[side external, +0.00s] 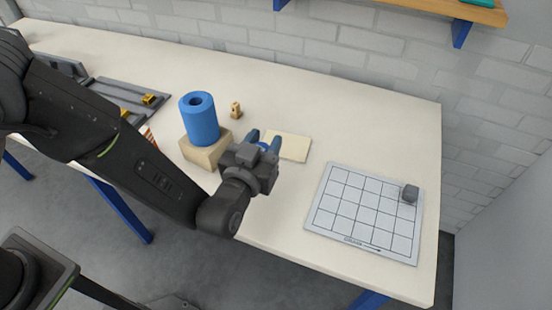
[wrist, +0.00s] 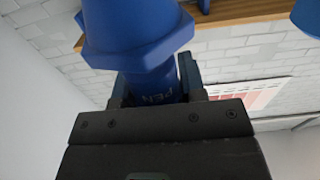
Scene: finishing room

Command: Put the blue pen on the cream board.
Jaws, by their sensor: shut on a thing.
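The blue pen (wrist: 153,80) fills the upper middle of the wrist view, a thick blue body with a wide angular collar and lettering that reads PEN. My gripper (side external: 265,140) is shut on it, with a blue finger on each side. In the side view only a small blue bit of the pen (side external: 264,147) shows between the fingers; the rest is hidden by my gripper. The cream board (side external: 290,147) is a thin pale rectangle lying on the table, just right of my fingers and bare where it shows. I cannot tell whether the pen touches it.
A blue hollow cylinder (side external: 199,119) stands on a wooden block (side external: 204,151) left of my gripper. A small wooden piece (side external: 236,110) stands behind. A grey tray (side external: 122,96) is far left. The table's back right is clear.

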